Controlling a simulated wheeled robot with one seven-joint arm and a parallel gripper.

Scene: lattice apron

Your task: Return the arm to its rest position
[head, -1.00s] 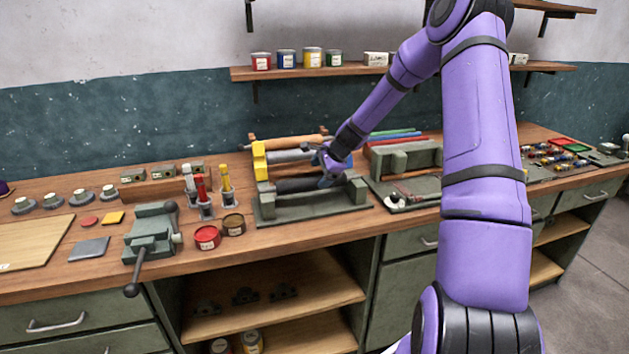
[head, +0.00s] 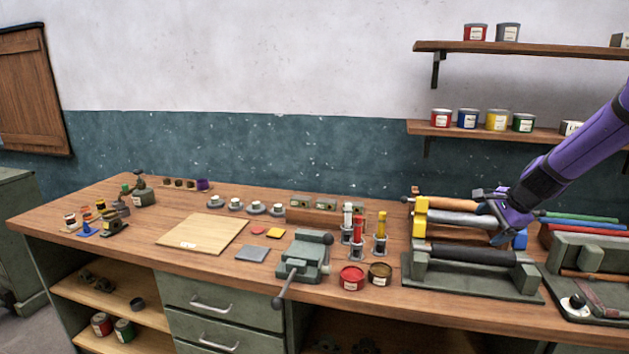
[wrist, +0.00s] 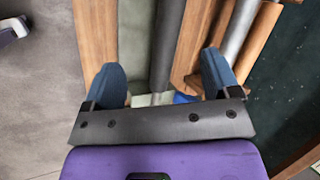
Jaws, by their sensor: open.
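My gripper (head: 497,217) hangs over the rack of rollers at the right of the head view, with my purple arm coming in from the right edge. In the wrist view the two blue fingers of my gripper (wrist: 163,78) are spread apart and nothing is held between them. A dark roller (wrist: 167,40) runs beyond the gap between the fingers. The same dark roller (head: 470,255) lies on the grey-green stand (head: 470,285) at the front. I cannot tell the exact height of the fingertips above the rollers.
A silver roller (head: 455,219) and a wooden roller (head: 445,203) lie behind the dark one. A yellow block (head: 420,217) stands at their left end. A vise (head: 304,257) and two open cans (head: 352,278) are to the left. A shelf (head: 470,129) with cans overhangs behind.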

